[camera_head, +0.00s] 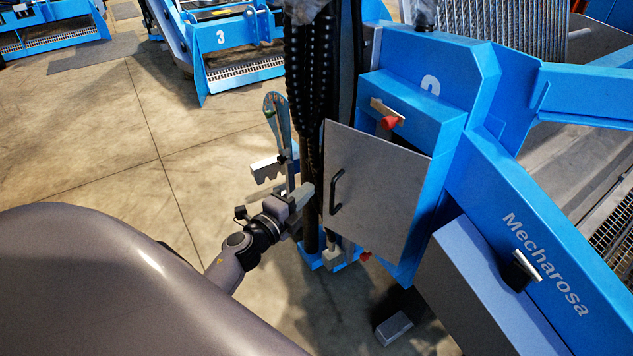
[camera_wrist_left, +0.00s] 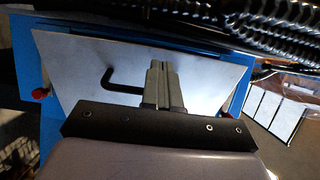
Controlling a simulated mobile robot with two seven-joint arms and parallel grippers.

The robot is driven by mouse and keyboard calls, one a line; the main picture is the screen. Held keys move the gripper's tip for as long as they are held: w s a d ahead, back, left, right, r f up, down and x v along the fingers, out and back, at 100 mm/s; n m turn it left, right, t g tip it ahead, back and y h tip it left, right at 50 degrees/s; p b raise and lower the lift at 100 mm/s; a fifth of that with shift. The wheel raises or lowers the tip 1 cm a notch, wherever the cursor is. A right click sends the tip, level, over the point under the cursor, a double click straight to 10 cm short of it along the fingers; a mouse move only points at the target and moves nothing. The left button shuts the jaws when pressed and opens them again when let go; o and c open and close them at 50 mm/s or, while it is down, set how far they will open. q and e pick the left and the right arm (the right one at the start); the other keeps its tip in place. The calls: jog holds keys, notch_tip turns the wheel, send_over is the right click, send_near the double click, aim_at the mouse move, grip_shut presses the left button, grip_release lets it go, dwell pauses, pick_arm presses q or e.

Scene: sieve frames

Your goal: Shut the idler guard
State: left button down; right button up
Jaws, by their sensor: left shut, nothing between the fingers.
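The idler guard appears to be the flat grey panel (camera_head: 385,205) with a black bar handle (camera_head: 336,192) near its left edge. It stands ajar, with a dark gap between its top edge and the blue housing (camera_head: 425,115). My left gripper (camera_head: 306,196) is shut and empty, just left of the panel's handle edge. In the left wrist view, its closed fingers (camera_wrist_left: 158,75) overlap the panel (camera_wrist_left: 210,75) beside the handle (camera_wrist_left: 112,82). I cannot tell whether they touch it. My right gripper is in neither view.
Red knobs sit above (camera_head: 390,123) and below (camera_head: 366,255) the panel. Black ribbed hoses (camera_head: 305,80) hang close by my left gripper. A lever plate (camera_head: 277,120) stands behind it. A grey block (camera_head: 394,328) lies on the floor. Open floor (camera_head: 110,150) spreads to the left.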

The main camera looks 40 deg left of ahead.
aim_at(327, 172)
pick_arm(q)
jog(key=shift+w+b, duration=0.3)
jog(key=shift+w, duration=2.15)
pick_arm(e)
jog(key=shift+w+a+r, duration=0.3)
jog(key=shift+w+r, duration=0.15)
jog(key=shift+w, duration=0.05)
pick_arm(q)
jog(key=w+m+h+b, duration=0.1)
jog(key=w, duration=0.1)
jog(key=w+m+h+b, duration=0.1)
jog(key=w+h, duration=0.1)
jog(key=shift+w+f, duration=0.15)
jog(key=shift+w, duration=0.15)
jog(key=shift+w+m+g+h+b, duration=0.3)
jog(key=shift+w+m+h+b, duration=0.1)
jog(key=shift+w+h+b, duration=0.2)
jog(key=shift+w, duration=0.2)
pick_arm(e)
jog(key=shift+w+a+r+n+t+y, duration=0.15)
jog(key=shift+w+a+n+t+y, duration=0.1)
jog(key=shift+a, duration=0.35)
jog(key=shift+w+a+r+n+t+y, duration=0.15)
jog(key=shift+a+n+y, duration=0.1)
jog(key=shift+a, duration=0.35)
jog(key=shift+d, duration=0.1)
